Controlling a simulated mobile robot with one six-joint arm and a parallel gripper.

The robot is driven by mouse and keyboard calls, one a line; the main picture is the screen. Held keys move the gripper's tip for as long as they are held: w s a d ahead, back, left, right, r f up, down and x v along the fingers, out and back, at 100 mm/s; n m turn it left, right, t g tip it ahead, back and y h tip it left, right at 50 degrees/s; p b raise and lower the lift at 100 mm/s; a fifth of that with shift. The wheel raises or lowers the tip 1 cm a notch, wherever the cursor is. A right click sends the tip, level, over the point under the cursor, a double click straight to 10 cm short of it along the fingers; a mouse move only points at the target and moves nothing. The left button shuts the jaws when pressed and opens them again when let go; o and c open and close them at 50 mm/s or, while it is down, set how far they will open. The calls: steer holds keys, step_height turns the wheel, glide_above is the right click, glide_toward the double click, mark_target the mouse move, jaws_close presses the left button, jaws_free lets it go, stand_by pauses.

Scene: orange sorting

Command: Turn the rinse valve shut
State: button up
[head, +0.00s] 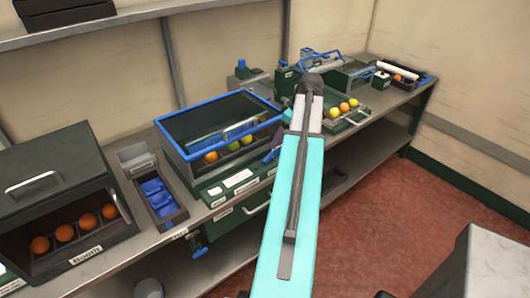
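A small blue handle (200,252) on a dark fitting sits below the front edge of the bench, left of the green drawer front. It looks like a valve, but its label is too small to read and I cannot tell whether it is open or shut. My turquoise arm link rises through the middle of the head view and covers part of the bench. I cannot make out my gripper in this view.
A dark booth (60,172) with several oranges stands at the left. A blue-rimmed bin (166,130) holds fruit in the middle. A fruit tray (352,124) lies right of my arm. The bench (128,264) runs along the wall; red floor (425,215) is open at right.

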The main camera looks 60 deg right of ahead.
mark_target(268, 157)
steer(key=shift+s+d+r, duration=0.1)
steer(key=shift+d+r, duration=0.1)
steer(key=shift+r, duration=0.2)
steer(key=shift+f, duration=0.15)
steer(key=shift+p+x, duration=2.2)
steer(key=shift+x, duration=4.65)
steer(key=shift+d, duration=0.1)
steer(key=c, duration=0.8)
steer(key=shift+o, duration=0.2)
